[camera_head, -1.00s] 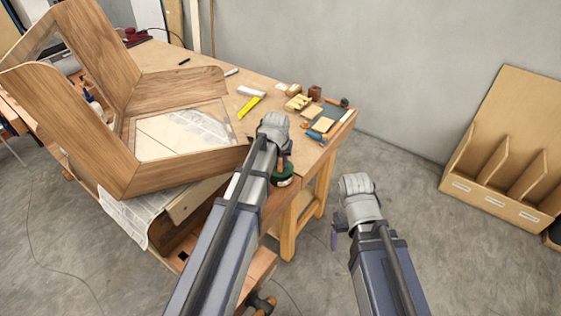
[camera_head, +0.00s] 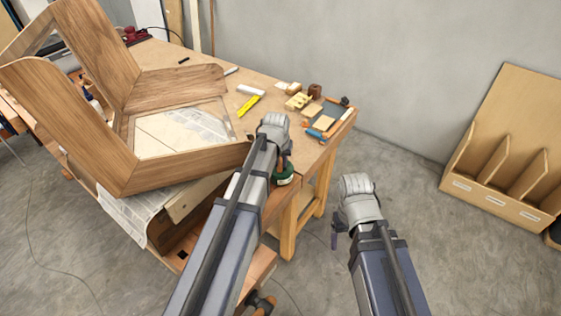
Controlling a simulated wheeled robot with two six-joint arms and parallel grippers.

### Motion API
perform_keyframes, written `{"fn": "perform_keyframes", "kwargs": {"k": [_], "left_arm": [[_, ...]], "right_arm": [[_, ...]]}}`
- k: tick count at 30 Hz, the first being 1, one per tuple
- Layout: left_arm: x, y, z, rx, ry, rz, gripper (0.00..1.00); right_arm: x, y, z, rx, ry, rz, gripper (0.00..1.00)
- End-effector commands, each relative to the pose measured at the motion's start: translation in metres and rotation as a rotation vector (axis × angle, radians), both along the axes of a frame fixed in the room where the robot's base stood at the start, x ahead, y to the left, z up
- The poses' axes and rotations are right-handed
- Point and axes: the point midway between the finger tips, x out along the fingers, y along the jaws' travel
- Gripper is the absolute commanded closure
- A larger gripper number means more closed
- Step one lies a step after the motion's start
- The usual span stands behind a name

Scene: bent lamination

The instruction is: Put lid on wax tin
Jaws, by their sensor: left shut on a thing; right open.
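A small dark-green round thing (camera_head: 284,177), by its look the wax tin or its lid, shows at the table's front edge, just below my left gripper (camera_head: 281,158). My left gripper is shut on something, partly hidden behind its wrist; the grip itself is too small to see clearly. I cannot tell tin and lid apart, or whether the green thing rests on the table or hangs from the gripper. My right gripper (camera_head: 336,240) hangs down over the floor, open and empty, to the right of the table and apart from the green thing.
A large bent wooden frame (camera_head: 175,168) covers the left of the workbench (camera_head: 225,79). A yellow tool (camera_head: 249,106), a white roll (camera_head: 250,90), wooden blocks (camera_head: 299,102) and a dark tray (camera_head: 328,116) lie toward the back right. A wooden rack (camera_head: 503,150) stands by the wall.

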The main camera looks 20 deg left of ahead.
Motion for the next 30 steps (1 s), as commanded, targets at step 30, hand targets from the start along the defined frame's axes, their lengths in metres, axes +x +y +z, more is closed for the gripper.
{"fn": "perform_keyframes", "kwargs": {"k": [30], "left_arm": [[0.0000,0.0000,-0.0061,0.000,0.000,0.000,0.78]], "right_arm": [[0.0000,0.0000,-0.0060,0.000,0.000,0.000,0.21]]}}
